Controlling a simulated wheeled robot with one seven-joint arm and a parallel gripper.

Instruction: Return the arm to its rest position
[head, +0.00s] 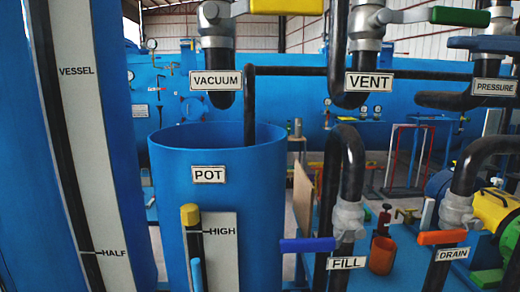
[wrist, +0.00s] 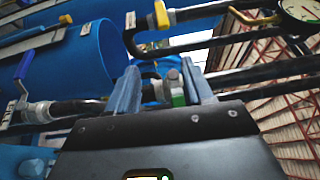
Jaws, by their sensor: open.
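My gripper (wrist: 160,70) shows in the wrist view with its two grey-blue fingers apart. A pipe fitting with a green part (wrist: 178,99) appears in the gap between them, seemingly beyond the fingers; I cannot tell its distance. Nothing is clearly held. The wrist view is tilted, with the dark gripper body along its bottom. My arm and gripper do not show in the head view, so the arm's overall pose is hidden.
In the head view, the blue pot (head: 218,225) stands beside the tall vessel (head: 115,140). Valves with yellow (head: 286,6), green (head: 460,16), blue (head: 307,245) and orange (head: 441,237) handles surround it. The wrist view shows pipes, a blue handle (wrist: 23,66) and a gauge (wrist: 301,9).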

